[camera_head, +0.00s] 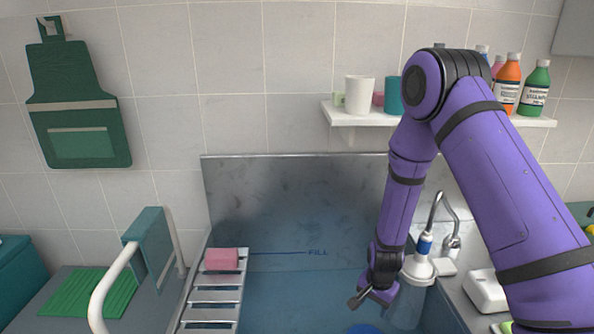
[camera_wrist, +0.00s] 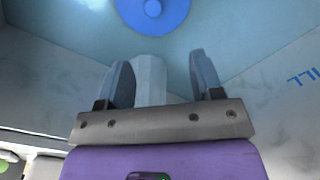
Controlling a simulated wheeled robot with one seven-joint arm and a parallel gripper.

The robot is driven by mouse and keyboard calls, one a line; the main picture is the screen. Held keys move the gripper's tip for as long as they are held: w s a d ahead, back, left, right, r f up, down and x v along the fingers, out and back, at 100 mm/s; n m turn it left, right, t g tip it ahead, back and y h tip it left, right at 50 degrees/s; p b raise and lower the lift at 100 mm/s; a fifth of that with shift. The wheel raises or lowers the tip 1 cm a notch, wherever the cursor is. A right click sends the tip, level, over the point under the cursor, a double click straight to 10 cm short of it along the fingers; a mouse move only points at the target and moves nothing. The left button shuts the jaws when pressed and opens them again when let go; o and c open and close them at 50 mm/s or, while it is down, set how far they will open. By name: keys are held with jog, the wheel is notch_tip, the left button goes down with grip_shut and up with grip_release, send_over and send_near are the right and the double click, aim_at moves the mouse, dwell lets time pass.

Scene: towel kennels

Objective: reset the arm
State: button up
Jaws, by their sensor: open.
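My purple arm rises from the lower right in the head view, bends at the elbow in front of the shelf and hangs down over the blue basin (camera_head: 285,300). My gripper (camera_head: 368,299) is at its lower end, inside the basin area. In the wrist view, the two fingers of my gripper (camera_wrist: 162,75) are apart. A pale grey shape (camera_wrist: 150,80) shows between them; I cannot tell what it is. A round blue disc (camera_wrist: 152,10) lies beyond the fingertips, apart from them. The disc also shows at the bottom edge of the head view (camera_head: 365,329).
A pink sponge (camera_head: 221,259) rests on a slatted rack (camera_head: 212,297) left of my gripper. A faucet (camera_head: 449,222) and white sprayer holder (camera_head: 418,269) stand close right. Above, a wall shelf (camera_head: 352,117) holds a white cup (camera_head: 359,93) and several bottles near my elbow.

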jog(key=s+d+r+n+t, duration=0.1)
jog(key=s+r+n, duration=0.1)
jog(key=r, duration=1.4)
jog(key=s+d+r+n+t, duration=0.2)
jog(key=r, duration=1.3)
jog(key=s+d+r+n+t, duration=0.1)
jog(key=s+d+r+n, duration=0.1)
jog(key=s+r, duration=0.6)
jog(key=s+d+r+n+t, duration=0.1)
jog(key=s+d+r+n, duration=0.1)
jog(key=s+r, duration=0.6)
jog(key=s, duration=0.5)
jog(key=shift+r+n, duration=0.2)
jog(key=shift+n, duration=0.1)
